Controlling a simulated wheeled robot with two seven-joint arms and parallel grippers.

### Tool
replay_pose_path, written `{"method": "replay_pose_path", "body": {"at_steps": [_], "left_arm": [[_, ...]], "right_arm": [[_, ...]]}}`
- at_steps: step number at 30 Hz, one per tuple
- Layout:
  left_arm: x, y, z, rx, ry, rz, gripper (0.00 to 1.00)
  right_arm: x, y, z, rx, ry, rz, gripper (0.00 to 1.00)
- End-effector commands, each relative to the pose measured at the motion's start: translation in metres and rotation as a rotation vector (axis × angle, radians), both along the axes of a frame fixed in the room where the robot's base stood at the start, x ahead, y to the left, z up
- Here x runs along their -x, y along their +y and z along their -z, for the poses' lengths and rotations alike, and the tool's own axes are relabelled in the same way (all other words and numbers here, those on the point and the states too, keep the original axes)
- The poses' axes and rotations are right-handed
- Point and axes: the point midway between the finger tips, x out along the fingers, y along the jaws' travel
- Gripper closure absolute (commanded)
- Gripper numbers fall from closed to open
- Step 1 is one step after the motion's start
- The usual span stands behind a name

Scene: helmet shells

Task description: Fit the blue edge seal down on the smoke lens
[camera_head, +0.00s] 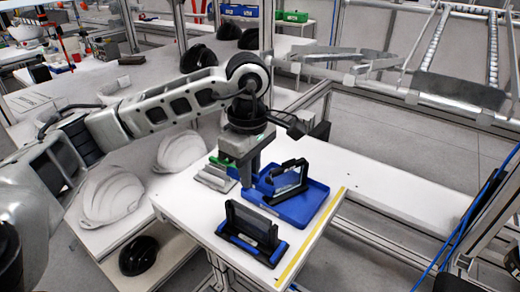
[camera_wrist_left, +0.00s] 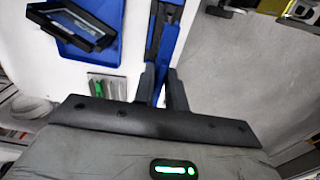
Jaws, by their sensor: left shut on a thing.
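My left gripper (camera_head: 245,178) points down over the table, between the grey blocks and the blue tray. In the left wrist view its fingers (camera_wrist_left: 164,92) are shut on the narrow blue edge seal (camera_wrist_left: 163,62). In the head view I cannot make the seal out clearly against the gripper and tray. The dark, see-through smoke lens (camera_head: 249,222) stands upright in a black and blue holder (camera_head: 262,250) at the table's near side. The gripper is behind this lens and apart from it. My right gripper is not in view.
A blue tray (camera_head: 318,192) holds a black-framed piece (camera_head: 289,181), right of the gripper. Grey blocks (camera_head: 214,178) with a green part lie left of it. White helmet shells (camera_head: 111,197) and a black one (camera_head: 139,256) are at the left. A yellow strip (camera_head: 312,238) marks the table's right edge.

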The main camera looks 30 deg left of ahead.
Motion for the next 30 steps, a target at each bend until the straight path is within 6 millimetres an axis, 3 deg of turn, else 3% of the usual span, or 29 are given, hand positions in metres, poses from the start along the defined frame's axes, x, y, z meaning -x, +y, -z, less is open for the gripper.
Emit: {"method": "replay_pose_path", "body": {"at_steps": [13, 30], "left_arm": [[0.000, -0.001, 0.006, -0.001, 0.000, -0.007, 1.00], [0.000, -0.001, 0.054, -0.001, 0.000, -0.006, 1.00]], "right_arm": [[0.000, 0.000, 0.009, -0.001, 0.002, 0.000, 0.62], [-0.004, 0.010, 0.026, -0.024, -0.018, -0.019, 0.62]]}}
